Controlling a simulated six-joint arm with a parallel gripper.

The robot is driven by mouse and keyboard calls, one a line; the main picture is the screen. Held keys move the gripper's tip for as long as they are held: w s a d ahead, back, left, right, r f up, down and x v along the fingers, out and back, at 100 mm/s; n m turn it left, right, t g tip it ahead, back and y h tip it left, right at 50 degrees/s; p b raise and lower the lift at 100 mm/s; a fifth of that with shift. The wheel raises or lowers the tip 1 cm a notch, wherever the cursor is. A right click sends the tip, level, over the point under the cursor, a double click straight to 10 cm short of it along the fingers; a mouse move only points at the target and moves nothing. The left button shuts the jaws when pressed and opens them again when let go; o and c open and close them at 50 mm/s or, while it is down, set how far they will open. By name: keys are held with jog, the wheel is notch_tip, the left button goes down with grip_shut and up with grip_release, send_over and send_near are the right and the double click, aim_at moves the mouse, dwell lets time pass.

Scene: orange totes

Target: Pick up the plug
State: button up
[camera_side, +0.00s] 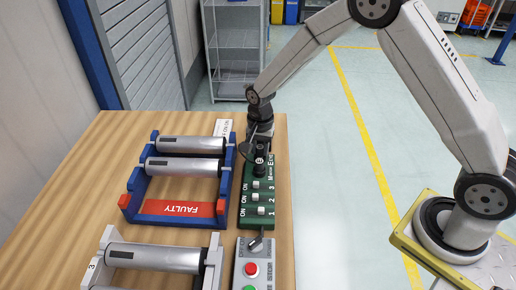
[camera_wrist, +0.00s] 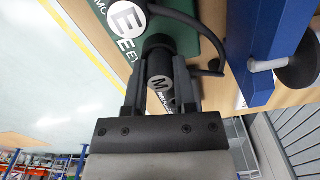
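The black plug (camera_wrist: 157,62), with a round white "M" label on its end, is between the two fingers of my gripper (camera_wrist: 160,75) in the wrist view. The fingers press against it on both sides with no gap showing. A black cable loops off to its right. In the side view my gripper (camera_side: 260,146) points down over the far end of the green switch board (camera_side: 246,222), with the plug (camera_side: 260,161) below it. I cannot tell whether the plug is seated in the board or just clear of it.
A blue rack (camera_side: 132,203) with a red "FAULTY" plate and grey rollers stands left of the board. A grey rack (camera_side: 105,240) with a roller is nearer the camera. A grey button box (camera_side: 240,270) with a lever is below the board. The wooden table (camera_side: 75,190) is clear at far left.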

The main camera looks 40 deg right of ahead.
grip_shut()
jog(key=shift+r, duration=0.1)
jog(key=shift+r, duration=1.4)
jog(key=s+r, duration=1)
jog(key=s, duration=0.4)
jog(key=shift+d, duration=0.45)
